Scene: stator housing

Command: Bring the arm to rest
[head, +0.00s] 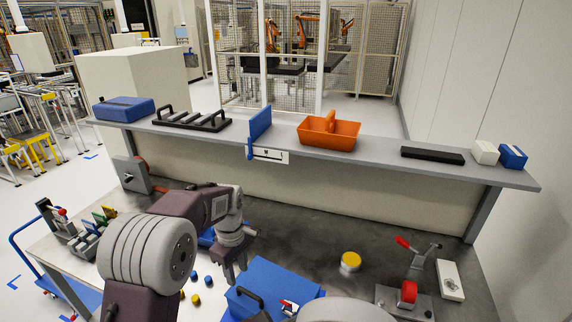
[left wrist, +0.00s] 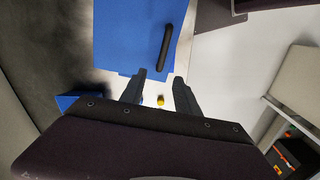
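My left arm (head: 150,250) reaches in from the lower left of the head view. Its gripper (head: 236,272) points down above the work table, just left of a blue box with a black handle (head: 272,284). In the left wrist view my left gripper (left wrist: 160,88) has its two fingers apart with nothing held between them. A small yellow piece (left wrist: 160,101) shows beyond the gap between the fingers, on the surface below. The blue box also shows in the left wrist view (left wrist: 130,35). My right gripper is not in view.
A grey shelf (head: 375,145) runs behind the table, bearing an orange tote (head: 332,134) and a blue case (head: 123,109). Small blue and yellow pieces lie left of the blue box. A red-handled clamp fixture (head: 410,290) and a yellow round part (head: 350,262) are at right.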

